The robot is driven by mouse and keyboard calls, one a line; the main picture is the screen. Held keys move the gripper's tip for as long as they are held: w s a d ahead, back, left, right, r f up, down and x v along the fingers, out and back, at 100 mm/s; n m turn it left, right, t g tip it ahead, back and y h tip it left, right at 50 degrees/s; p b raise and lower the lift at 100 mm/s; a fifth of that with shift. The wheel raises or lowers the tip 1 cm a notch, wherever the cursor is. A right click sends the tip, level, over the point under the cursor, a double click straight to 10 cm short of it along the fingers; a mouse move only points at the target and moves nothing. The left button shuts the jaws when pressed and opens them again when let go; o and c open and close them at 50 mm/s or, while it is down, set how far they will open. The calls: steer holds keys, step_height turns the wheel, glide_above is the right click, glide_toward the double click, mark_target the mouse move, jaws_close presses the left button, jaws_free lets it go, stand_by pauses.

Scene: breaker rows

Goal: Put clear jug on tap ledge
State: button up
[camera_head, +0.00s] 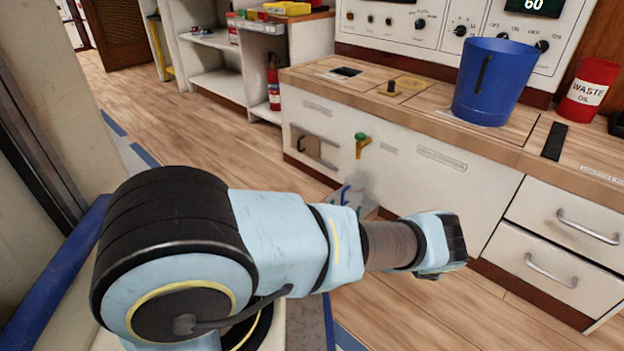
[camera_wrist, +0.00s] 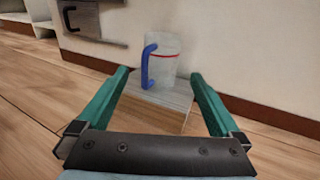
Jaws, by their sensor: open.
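The clear jug (camera_wrist: 168,62) has a blue handle and a red line near its rim. It stands upright on a small ledge (camera_wrist: 178,98) against the white cabinet front. In the head view the jug (camera_head: 352,190) is partly hidden by my arm, below a green and yellow tap (camera_head: 362,143). The ledge (camera_head: 370,209) shows there only in part. My gripper (camera_wrist: 160,74) is open, with its two green fingers apart. The jug appears ahead of the fingertips, between them in the picture. I see no finger touching it.
The counter above holds a blue bin (camera_head: 492,85) and a red waste oil can (camera_head: 588,90). Drawers with handles (camera_head: 588,227) are at the right. A fire extinguisher (camera_head: 273,84) stands by the shelves. The wooden floor (camera_head: 190,120) is clear at the left.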

steer(key=w+a+r+n+t+y, duration=0.2)
steer(key=w+a+r+n+y, duration=0.2)
steer(key=a+r+n+y, duration=0.8)
steer(key=s+a+r+n+g+y, duration=0.4)
steer(key=a+n+g+y, duration=0.15)
steer(key=a, duration=0.25)
steer(key=s+a+r+n+g+y, duration=0.4)
steer(key=a+n+g, duration=0.2)
steer(key=a+g, duration=0.1)
steer(key=s+a+r+n+g+h, duration=0.1)
steer(key=s+r+n+g+h, duration=0.3)
steer(key=s+n+g+h, duration=0.45)
steer(key=s+d+r+n+t+h, duration=0.2)
steer(key=s+d+r+n+h, duration=0.1)
steer(key=r, duration=0.3)
steer(key=s+d+r+n+t+h, duration=0.2)
steer(key=s+d+r+n+h, duration=0.1)
steer(key=s+r+n, duration=0.1)
steer(key=shift+s+d+r+n, duration=0.3)
steer(key=shift+s+r, duration=0.6)
